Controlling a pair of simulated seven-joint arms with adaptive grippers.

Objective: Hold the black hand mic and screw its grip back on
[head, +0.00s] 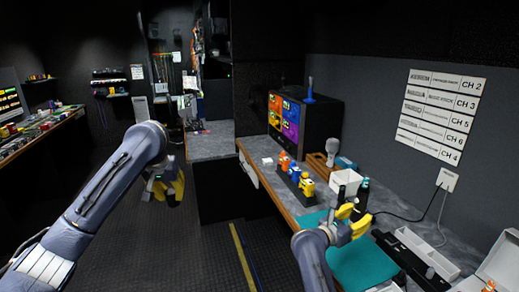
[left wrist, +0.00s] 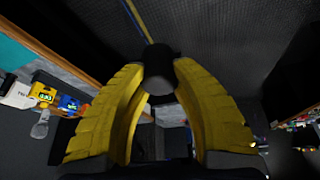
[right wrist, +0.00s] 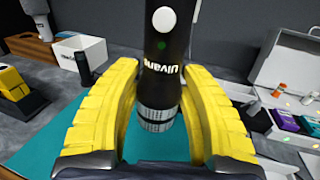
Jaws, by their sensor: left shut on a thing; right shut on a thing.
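My right gripper (head: 350,222) is shut on the black hand mic (right wrist: 165,55) above the teal mat (head: 362,262). In the right wrist view the mic stands nearly upright between the yellow fingers. It has a pale round button, a green light, white lettering and a silver ribbed section at its lower end. My left gripper (head: 173,188) is shut on a short black cylinder (left wrist: 158,62), which looks like the grip, with a paler grey end toward the palm. It is held over the dark floor, left of the counter and well apart from the mic. The fingers hide part of it.
On the counter are a white box (head: 345,178), several colourful radios (head: 294,178) and a grey-headed microphone (head: 331,150) by a wooden block. A small black upright object (right wrist: 85,70) stands near the box. An open case (right wrist: 290,75) lies right of the mat.

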